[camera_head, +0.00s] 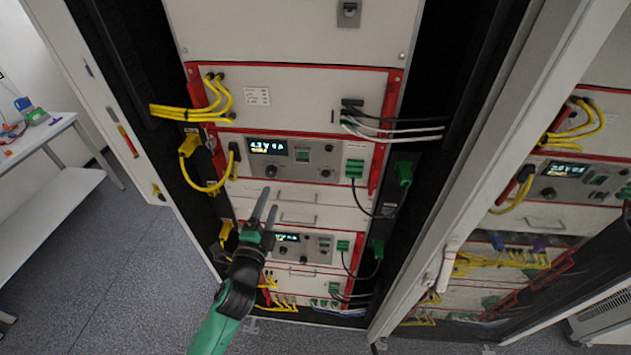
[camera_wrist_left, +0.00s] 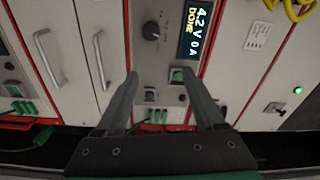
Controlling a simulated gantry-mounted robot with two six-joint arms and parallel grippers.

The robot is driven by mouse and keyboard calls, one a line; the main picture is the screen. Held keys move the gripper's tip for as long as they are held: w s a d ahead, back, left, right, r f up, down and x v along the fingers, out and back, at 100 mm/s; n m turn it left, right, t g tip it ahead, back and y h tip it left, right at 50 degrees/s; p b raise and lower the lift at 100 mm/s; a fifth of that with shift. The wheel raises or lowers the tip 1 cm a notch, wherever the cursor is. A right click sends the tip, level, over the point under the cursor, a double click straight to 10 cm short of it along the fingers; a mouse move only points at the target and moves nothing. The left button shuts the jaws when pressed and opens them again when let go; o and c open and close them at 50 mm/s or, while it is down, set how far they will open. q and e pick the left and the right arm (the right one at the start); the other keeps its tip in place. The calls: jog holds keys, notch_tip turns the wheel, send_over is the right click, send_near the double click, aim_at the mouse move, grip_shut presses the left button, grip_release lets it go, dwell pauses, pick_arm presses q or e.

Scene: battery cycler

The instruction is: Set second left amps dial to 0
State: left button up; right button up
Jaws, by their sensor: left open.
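Two cycler units are stacked in the left rack. The upper unit (camera_head: 315,160) has a lit display (camera_head: 267,146) with a dark dial (camera_head: 270,171) below it. My left gripper (camera_head: 272,197) is open and empty, in front of the drawers between the units. Its fingertips also show in the left wrist view (camera_wrist_left: 159,74), apart from the dial. Dial labels are unreadable. My right gripper is out of view.
Drawer handles (camera_wrist_left: 99,60) stand out between the units. Yellow cables (camera_head: 205,180) loop at the rack's left and dark cables (camera_head: 362,200) at its right. A second rack (camera_head: 560,170) stands at the right. Floor (camera_head: 130,250) is clear at the left.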

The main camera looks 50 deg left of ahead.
aim_at(270, 174)
pick_arm(q)
jog(key=shift+n+g, duration=0.3)
jog(key=shift+g, duration=0.1)
jog(key=w+a, duration=0.2)
jog(key=a, duration=0.1)
jog(key=w+a+f, duration=0.1)
jog(key=w+a, duration=0.1)
jog(key=a, duration=0.1)
jog(key=w+a, duration=0.2)
jog(key=a, duration=0.2)
jog(key=shift+f, duration=0.25)
grip_shut()
